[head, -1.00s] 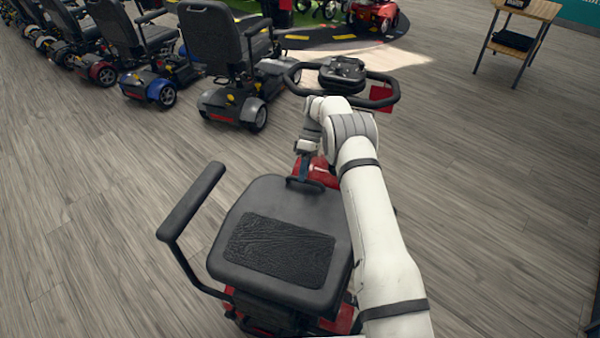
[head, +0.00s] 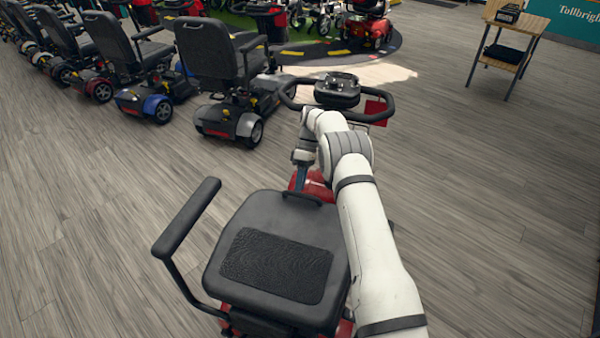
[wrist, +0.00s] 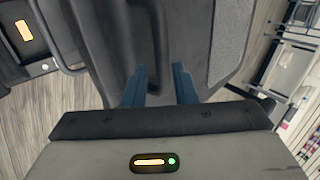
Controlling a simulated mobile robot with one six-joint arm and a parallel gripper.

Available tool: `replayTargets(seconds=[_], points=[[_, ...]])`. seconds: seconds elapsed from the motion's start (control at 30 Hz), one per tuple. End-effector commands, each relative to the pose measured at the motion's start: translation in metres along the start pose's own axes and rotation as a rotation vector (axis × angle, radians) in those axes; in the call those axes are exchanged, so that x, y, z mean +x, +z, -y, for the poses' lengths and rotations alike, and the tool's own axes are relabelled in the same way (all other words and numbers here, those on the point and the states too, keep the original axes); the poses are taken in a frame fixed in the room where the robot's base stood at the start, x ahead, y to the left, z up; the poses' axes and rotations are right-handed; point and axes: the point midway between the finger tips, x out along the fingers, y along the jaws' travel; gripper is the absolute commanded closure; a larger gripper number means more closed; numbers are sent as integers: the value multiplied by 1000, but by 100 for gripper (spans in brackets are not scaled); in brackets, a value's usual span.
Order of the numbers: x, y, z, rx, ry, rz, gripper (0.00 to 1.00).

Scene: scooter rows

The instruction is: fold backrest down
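The black backrest (head: 300,226) of the red scooter lies folded forward, roughly flat over the seat, with a textured panel on its upper face. A small dark loop handle (head: 302,197) shows at its far edge. My gripper (head: 302,184) is at that far edge, beside the loop, partly hidden by my arm. In the wrist view, the two blue fingers of my gripper (wrist: 159,84) stand apart against the dark backrest (wrist: 155,45). I cannot tell whether they touch it. The seat under the backrest is mostly hidden.
The scooter's raised left armrest (head: 186,218) stands beside the backrest. Its handlebar (head: 336,100) is ahead of my arm. A row of parked scooters (head: 215,75) stands at the upper left, and a small wooden table (head: 515,25) at the upper right. The floor right of the scooter is clear.

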Motion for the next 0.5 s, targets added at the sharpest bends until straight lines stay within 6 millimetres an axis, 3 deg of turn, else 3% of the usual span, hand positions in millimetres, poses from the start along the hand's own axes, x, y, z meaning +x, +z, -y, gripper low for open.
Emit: replayTargets(seconds=[0.23,0.5], points=[[-37,0,-1,-2,4,-2,75],[-57,-1,-1,-2,3,-2,75]])
